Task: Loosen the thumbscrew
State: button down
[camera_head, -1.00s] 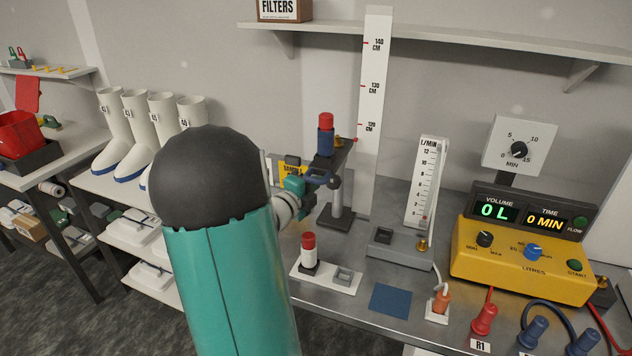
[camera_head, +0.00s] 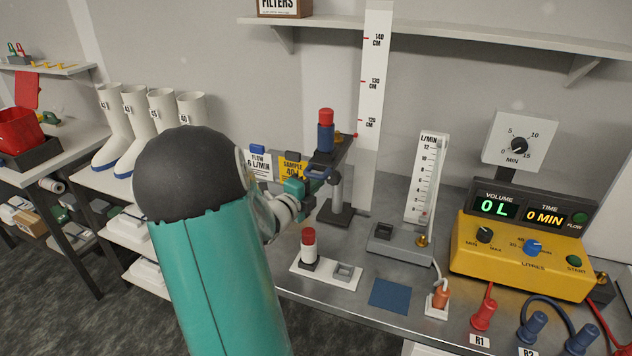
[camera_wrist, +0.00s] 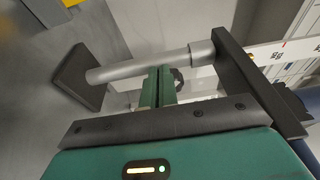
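The stand has a grey post (camera_head: 336,192) on a dark base; a dark horizontal arm on top carries a red-capped blue cylinder (camera_head: 326,137). In the wrist view the post (camera_wrist: 130,70) runs sideways to a lighter collar and the dark arm (camera_wrist: 240,75). A small black knob (camera_wrist: 178,79), seemingly the thumbscrew, shows beside the post, partly hidden by my fingers. My gripper (camera_head: 314,176) is at the post, just below the arm. In the wrist view its green fingers (camera_wrist: 160,85) lie close together at the post; whether they grip the knob is unclear.
A white tray (camera_head: 326,277) with a red-capped bottle lies in front of the stand. A height scale (camera_head: 372,110) stands right behind it. Sign cards (camera_head: 258,163) stand behind my wrist. A flow meter (camera_head: 427,180) and yellow console (camera_head: 520,255) are to the right.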

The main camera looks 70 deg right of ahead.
jog(key=shift+s+f, duration=0.3)
jog(key=shift+s, duration=0.05)
dwell(0.3)
jog(key=shift+w, duration=0.1)
jog(key=v, duration=0.6)
jog(key=shift+s, duration=0.3)
jog(key=shift+a+f, duration=0.1)
jog(key=shift+a, duration=0.05)
jog(key=d+r, duration=0.3)
jog(key=d, duration=0.3)
jog(key=shift+s, duration=0.45)
dwell(0.4)
